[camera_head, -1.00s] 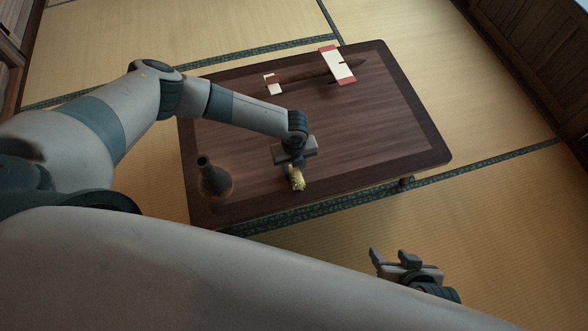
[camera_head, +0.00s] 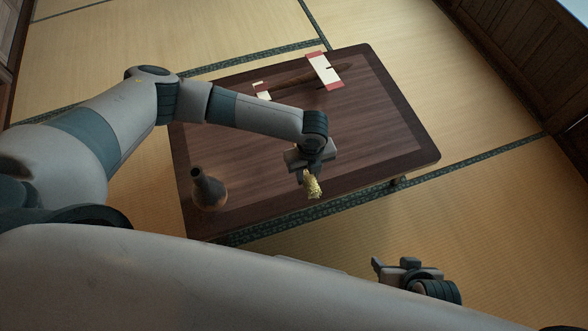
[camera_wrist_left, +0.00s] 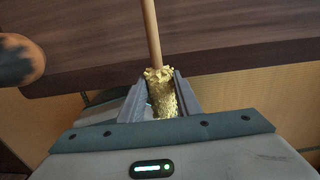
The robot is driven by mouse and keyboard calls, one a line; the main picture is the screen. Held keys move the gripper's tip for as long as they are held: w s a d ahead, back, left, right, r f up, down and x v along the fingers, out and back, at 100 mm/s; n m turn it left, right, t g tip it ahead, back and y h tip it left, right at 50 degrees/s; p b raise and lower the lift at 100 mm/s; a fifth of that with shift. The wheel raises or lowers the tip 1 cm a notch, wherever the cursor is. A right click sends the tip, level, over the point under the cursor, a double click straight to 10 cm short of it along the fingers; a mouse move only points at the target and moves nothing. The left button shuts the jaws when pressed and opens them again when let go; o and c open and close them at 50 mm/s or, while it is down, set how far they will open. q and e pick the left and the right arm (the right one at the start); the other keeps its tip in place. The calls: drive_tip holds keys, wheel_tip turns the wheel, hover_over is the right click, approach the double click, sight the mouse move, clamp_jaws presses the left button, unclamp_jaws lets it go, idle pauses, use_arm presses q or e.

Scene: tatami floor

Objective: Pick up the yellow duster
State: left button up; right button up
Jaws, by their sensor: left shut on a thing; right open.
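The yellow duster (camera_head: 313,186) has a fluffy gold head and hangs from my left gripper (camera_head: 307,174), near the table's front edge. In the left wrist view the duster's gold head (camera_wrist_left: 165,97) sits between the two fingers of my left gripper (camera_wrist_left: 160,100), which is shut on it. Its light wooden handle (camera_wrist_left: 152,35) points away from the gripper across the table edge. My right gripper (camera_head: 392,266) is open and empty, low in front of the table over the floor.
A dark wooden low table (camera_head: 245,140) stands on the tatami. A dark vase (camera_head: 209,190) stands at its front left corner; it also shows in the left wrist view (camera_wrist_left: 14,62). A brown stick-like object (camera_head: 297,82) with red and white pieces (camera_head: 324,69) lies at the back.

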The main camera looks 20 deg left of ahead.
use_arm(q)
drive_tip(key=d+r, duration=0.1)
drive_tip(key=d, duration=0.1)
drive_tip(key=s+d+r, duration=0.1)
drive_tip(key=shift+s+d+r, duration=0.1)
drive_tip(key=shift+d+r, duration=0.1)
drive_tip(key=shift+d, duration=0.2)
